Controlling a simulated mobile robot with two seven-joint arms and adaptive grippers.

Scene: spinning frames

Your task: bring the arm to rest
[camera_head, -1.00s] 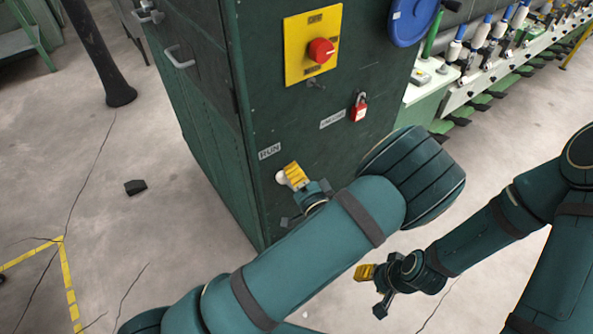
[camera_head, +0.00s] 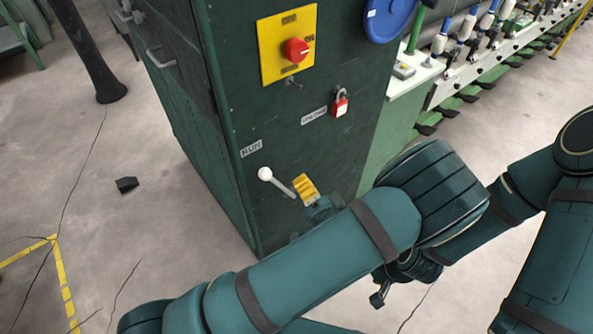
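My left arm comes in from the lower left and reaches to the front of the green machine cabinet (camera_head: 285,130). My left wrist is partly hidden by my own forearm.
The cabinet carries a yellow plate with a red rotary switch (camera_head: 295,49), a red padlock (camera_head: 340,106) and a RUN label (camera_head: 251,149). A row of spindles (camera_head: 470,45) stands at upper right. A dark block (camera_head: 127,184) lies on the open floor at left.

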